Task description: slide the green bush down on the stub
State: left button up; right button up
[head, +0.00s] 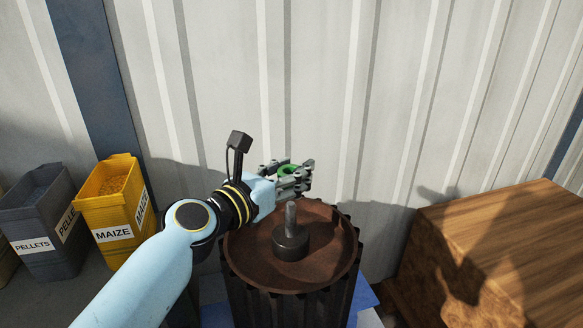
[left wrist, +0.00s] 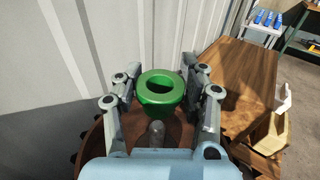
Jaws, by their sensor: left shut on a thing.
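The green bush (head: 287,169) is a short green ring with a hole through it. My left gripper (head: 290,178) is shut on it and holds it above the stub's far side in the head view. In the left wrist view the green bush (left wrist: 161,87) sits between both fingers, its hole facing up. The stub (head: 290,222) is a grey upright pin on a dark round base, in the middle of a brown round drum top. In the left wrist view the tip of the stub (left wrist: 156,128) shows just below the bush, apart from it in the picture. My right gripper is not in view.
The drum top (head: 325,265) has a dark toothed rim. A wooden crate (head: 505,235) stands at the right. A yellow maize bin (head: 115,210) and a grey pellets bin (head: 42,225) stand at the left. A ribbed metal wall (head: 330,80) rises behind.

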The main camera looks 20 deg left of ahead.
aim_at(287, 207)
pick_arm(q)
notch_tip(287, 207, down, 2)
jog(key=shift+f+b, duration=0.1)
jog(key=shift+b, duration=0.55)
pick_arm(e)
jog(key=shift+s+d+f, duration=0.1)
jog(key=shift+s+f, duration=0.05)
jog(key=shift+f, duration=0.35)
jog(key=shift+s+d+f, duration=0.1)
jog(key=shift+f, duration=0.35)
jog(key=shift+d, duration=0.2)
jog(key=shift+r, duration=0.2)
pick_arm(q)
jog(key=shift+p, duration=0.3)
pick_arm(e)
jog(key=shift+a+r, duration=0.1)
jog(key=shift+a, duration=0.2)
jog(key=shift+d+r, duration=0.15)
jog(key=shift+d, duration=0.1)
pick_arm(q)
jog(key=shift+f+b, duration=1.05)
jog(key=shift+f, duration=0.3)
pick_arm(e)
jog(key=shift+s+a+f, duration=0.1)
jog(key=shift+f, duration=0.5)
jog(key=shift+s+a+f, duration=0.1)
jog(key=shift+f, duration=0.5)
